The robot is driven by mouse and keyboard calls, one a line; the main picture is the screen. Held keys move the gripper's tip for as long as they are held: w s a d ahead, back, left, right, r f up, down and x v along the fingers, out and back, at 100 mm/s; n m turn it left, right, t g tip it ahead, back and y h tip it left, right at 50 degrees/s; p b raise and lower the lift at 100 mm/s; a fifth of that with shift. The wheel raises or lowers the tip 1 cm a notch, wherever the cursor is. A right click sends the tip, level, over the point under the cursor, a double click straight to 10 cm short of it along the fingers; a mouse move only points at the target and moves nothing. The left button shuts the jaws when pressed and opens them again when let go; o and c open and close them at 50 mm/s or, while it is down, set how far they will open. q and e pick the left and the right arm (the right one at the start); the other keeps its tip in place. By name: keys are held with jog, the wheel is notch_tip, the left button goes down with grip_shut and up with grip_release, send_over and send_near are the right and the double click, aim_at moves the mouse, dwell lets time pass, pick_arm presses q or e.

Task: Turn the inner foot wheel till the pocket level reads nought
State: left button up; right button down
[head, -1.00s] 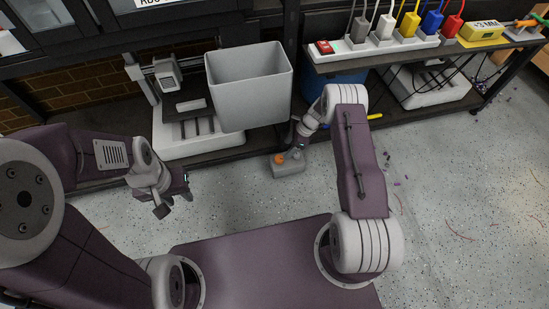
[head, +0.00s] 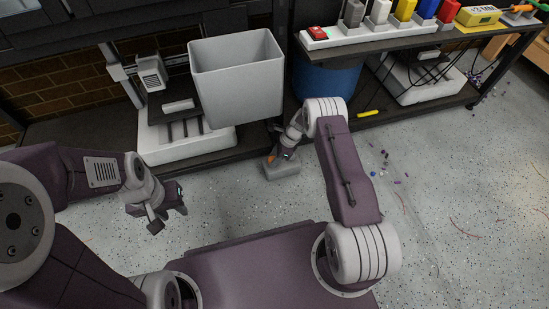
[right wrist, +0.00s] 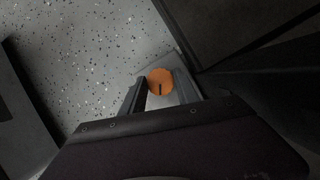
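A small grey block (head: 283,170) with an orange knob (head: 271,159) sits on the floor in front of the bench. My right gripper (head: 281,155) reaches down over it and partly hides it. In the right wrist view the round orange knob (right wrist: 160,76) with a dark mark shows between my open fingers (right wrist: 160,90); I cannot tell whether they touch it. A yellow level (head: 478,16) marked about "+3 MM" rests on the shelf at the upper right. My left gripper (head: 166,210) is open and empty above the floor at left.
A grey bin (head: 238,80) stands at the bench edge beside a white printer (head: 185,148). A power strip (head: 370,36) with coloured plugs lies on the shelf. A blue drum (head: 327,82) stands underneath. The floor at right is open, with small scraps.

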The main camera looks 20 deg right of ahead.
jog(key=shift+s+r+m+p, duration=0.1)
jog(key=shift+r+m+p, duration=0.15)
jog(key=shift+m+p, duration=0.85)
jog(key=shift+m+t+h+p, duration=0.4)
jog(key=shift+m+t+p, duration=0.3)
jog(key=shift+p, duration=0.4)
jog(key=shift+f+m+h+p, duration=0.25)
jog(key=shift+m+p, duration=0.45)
jog(key=shift+m, duration=0.4)
jog(key=c, duration=0.9)
grip_release()
jog(key=shift+t, duration=0.3)
